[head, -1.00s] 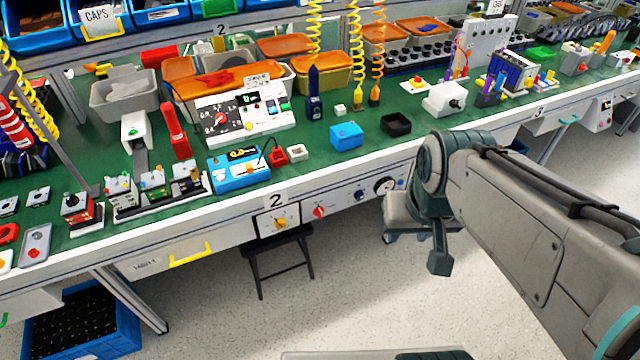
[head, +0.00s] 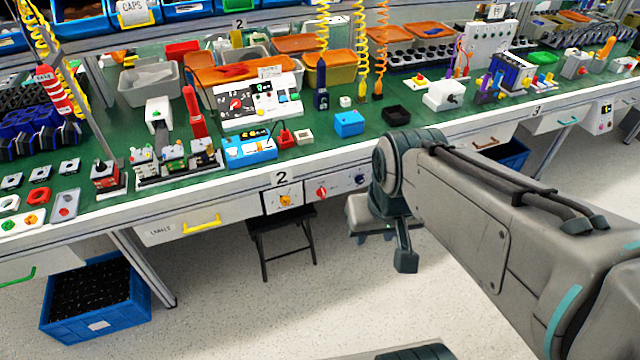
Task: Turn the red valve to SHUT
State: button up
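A small red knob (head: 321,191), which looks like the red valve, is on the white front panel below the bench edge, right of a yellow knob (head: 285,200). Its pointer and any lettering are too small to read. My arm reaches in from the lower right and bends at a large joint right of the panel. The dark end part (head: 405,258) that may be my gripper hangs below that joint, to the right of and below the red knob and apart from it. Its fingers cannot be made out, and part of the arm's end is hidden behind the joint.
A black stool (head: 284,245) stands under the panel. A blue crate (head: 97,302) is on the floor at left. The green bench top (head: 330,150) is crowded with boxes, bins and devices. A yellow drawer handle (head: 202,224) is left of the panel. The floor in front is clear.

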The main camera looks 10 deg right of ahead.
aim_at(321, 192)
jog(key=z, duration=0.05)
jog(key=k, duration=0.1)
jog(key=u, duration=0.95)
jog(key=i, duration=0.5)
jog(key=z, duration=0.05)
